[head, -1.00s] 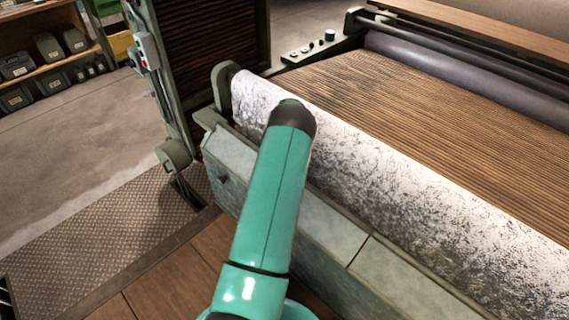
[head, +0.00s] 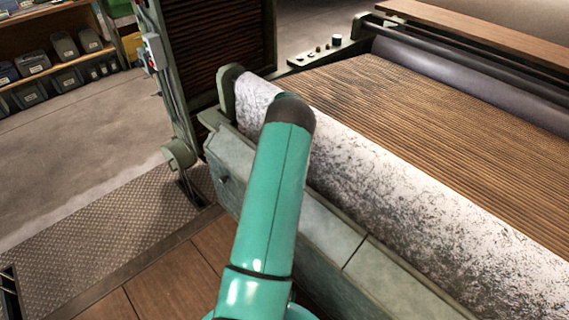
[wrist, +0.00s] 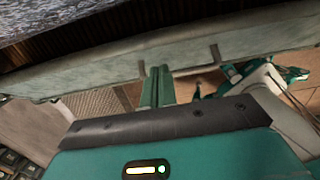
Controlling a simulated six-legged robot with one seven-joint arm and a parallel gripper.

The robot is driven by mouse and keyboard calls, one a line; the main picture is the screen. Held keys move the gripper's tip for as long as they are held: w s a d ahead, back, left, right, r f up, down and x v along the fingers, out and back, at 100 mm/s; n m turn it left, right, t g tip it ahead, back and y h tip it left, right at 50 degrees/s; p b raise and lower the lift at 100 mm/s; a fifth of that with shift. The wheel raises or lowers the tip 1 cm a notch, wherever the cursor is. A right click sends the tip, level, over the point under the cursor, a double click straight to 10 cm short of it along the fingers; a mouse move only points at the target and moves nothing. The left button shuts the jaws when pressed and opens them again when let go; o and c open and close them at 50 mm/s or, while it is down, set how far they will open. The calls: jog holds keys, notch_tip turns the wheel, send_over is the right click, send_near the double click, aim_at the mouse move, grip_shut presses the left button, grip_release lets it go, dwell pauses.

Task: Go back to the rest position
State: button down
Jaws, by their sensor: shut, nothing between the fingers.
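My gripper (wrist: 160,72) shows in the wrist view as two narrow green fingers side by side, shut with nothing between them. They point toward the long grey-green side panel (wrist: 225,42) of the machine, but I cannot tell the distance. In the head view my teal arm leans up and away, its dark joint overlapping the speckled white roller (head: 400,195). My gripper is hidden in that view.
The slatted wooden bed (head: 400,105) lies beyond the roller. A grey-green trough (head: 315,215) runs along the near side. A post with a control box (head: 154,50) stands at left. Open concrete floor (head: 90,140) and a bin shelf (head: 60,75) lie farther left.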

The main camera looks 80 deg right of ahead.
jog(key=s+d+r, duration=0.3)
jog(key=d+r, duration=0.1)
jog(key=r, duration=0.2)
jog(key=shift+s+d+r, duration=0.15)
jog(key=shift+d+r, duration=0.15)
jog(key=shift+d, duration=0.05)
